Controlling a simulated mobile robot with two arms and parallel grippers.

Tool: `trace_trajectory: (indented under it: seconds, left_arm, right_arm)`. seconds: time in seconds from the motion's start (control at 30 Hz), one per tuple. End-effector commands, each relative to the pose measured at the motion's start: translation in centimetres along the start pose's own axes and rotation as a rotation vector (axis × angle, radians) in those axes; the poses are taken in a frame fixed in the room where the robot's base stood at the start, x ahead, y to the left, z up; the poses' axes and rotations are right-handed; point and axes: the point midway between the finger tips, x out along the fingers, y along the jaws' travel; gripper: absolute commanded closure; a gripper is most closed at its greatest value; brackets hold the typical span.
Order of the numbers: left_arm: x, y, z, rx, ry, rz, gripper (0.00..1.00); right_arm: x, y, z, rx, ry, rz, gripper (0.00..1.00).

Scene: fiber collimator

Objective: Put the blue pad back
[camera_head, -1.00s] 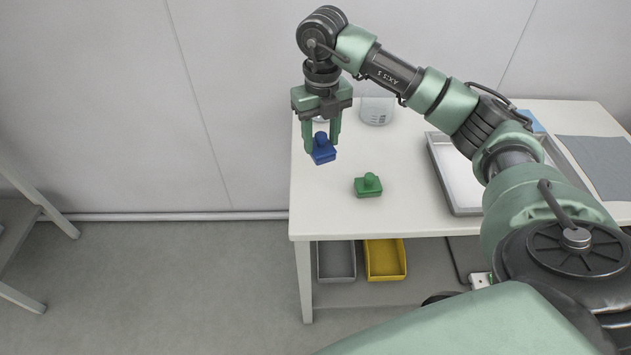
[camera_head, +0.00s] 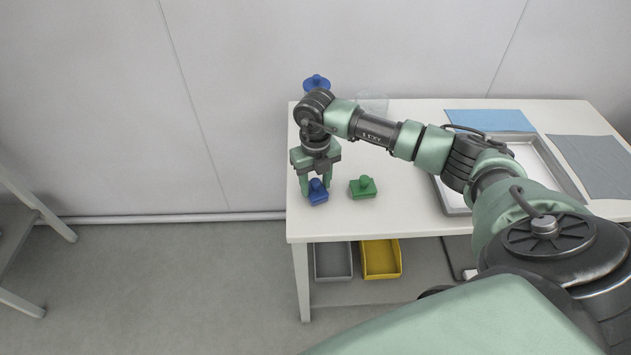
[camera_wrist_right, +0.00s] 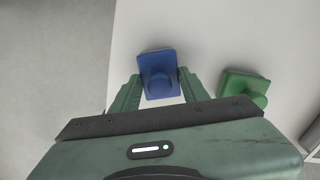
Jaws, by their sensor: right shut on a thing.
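The blue pad (camera_head: 318,197), a small block with a round knob on top, is between the fingers of my right gripper (camera_head: 317,186). It is near the table's left edge, low over or on the tabletop; I cannot tell if it touches. In the right wrist view, the blue pad (camera_wrist_right: 158,76) sits between the two green fingers (camera_wrist_right: 155,92), and my right gripper is shut on it. A similar green pad (camera_head: 362,189) rests on the table just to the right, and it also shows in the wrist view (camera_wrist_right: 243,88). My left gripper is not in view.
A blue round-topped item (camera_head: 316,83) and a clear beaker (camera_head: 373,102) stand at the back, partly behind my arm. A metal tray (camera_head: 562,170), a blue cloth (camera_head: 490,120) and a grey cloth (camera_head: 598,165) lie right. Grey (camera_head: 333,262) and yellow (camera_head: 381,260) bins are below.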

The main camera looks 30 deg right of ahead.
Motion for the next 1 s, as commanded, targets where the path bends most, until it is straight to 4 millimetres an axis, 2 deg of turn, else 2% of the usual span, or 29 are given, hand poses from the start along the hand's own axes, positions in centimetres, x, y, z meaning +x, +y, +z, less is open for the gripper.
trace_trajectory:
  seconds: [0.2, 0.23, 0.3, 0.57, 0.73, 0.87, 1.0]
  left_arm:
    - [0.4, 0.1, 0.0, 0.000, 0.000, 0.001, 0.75]
    - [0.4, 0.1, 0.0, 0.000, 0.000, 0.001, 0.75]
    - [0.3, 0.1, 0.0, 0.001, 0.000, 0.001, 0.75]
    - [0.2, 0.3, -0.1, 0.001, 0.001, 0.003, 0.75]
    - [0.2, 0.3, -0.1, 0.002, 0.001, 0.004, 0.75]
    - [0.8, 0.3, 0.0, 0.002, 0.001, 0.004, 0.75]
    - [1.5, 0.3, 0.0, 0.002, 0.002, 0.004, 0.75]
  right_arm:
    - [0.3, 0.0, 0.0, 0.000, 0.000, 0.000, 0.99]
    - [0.3, 0.0, 0.0, 0.000, 0.000, 0.000, 0.53]
    - [0.2, 0.0, 0.0, 0.000, 0.000, 0.000, 0.33]
    - [0.2, 0.0, 0.0, 0.000, 0.000, 0.000, 0.33]
    - [-0.5, 0.0, 0.1, -0.001, -0.003, 0.000, 0.33]
    - [-2.5, 0.0, 0.1, -0.003, -0.005, 0.001, 0.33]
    - [-5.6, 0.0, 0.2, -0.001, -0.007, 0.001, 0.33]
